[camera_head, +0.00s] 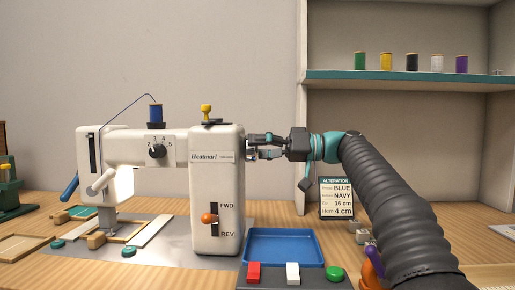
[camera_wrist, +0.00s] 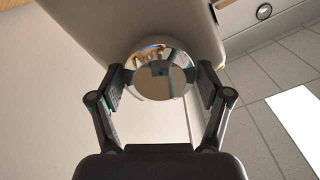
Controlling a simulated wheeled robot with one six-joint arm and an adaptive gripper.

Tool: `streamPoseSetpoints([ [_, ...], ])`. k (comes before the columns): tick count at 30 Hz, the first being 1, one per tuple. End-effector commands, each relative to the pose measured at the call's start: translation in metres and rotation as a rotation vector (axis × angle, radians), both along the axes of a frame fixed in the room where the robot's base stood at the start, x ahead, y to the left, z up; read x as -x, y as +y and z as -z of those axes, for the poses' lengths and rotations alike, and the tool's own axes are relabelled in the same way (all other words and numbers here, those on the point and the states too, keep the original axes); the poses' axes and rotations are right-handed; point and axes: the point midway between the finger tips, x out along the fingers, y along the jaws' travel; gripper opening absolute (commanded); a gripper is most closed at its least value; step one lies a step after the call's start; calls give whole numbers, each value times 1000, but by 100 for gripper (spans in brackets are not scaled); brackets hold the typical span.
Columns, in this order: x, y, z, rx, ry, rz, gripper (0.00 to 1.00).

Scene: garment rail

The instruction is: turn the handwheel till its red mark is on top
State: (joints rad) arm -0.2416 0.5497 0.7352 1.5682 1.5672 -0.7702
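The handwheel (camera_wrist: 162,72) is a shiny, mirror-like disc on the end of the white sewing machine (camera_head: 217,180). In the wrist view it lies between the fingers of my gripper (camera_wrist: 161,86), one finger at each side. The fingers are spread, with a small gap showing at the left; at the right the pad is very near the rim, and contact cannot be told. In the head view my gripper (camera_head: 262,147) reaches in from the right at the machine's right side and mostly hides the wheel. I see no red mark on the wheel in either view.
A blue tray (camera_head: 284,232) and a panel with red, white and green buttons (camera_head: 292,273) lie below my arm. An alteration card (camera_head: 336,198) stands to the right. Thread spools (camera_head: 411,62) stand on the shelf above. A lever with an orange knob (camera_head: 208,218) sticks out of the machine's front.

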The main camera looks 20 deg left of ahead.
Motion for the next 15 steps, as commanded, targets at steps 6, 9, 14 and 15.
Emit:
streamPoseSetpoints([
  [6,0,0,0,-1,0,0,95],
  [9,0,0,0,-1,0,2,95],
  [14,-2,-6,0,-1,0,2,95],
  [15,-3,-9,0,-1,0,2,95],
])
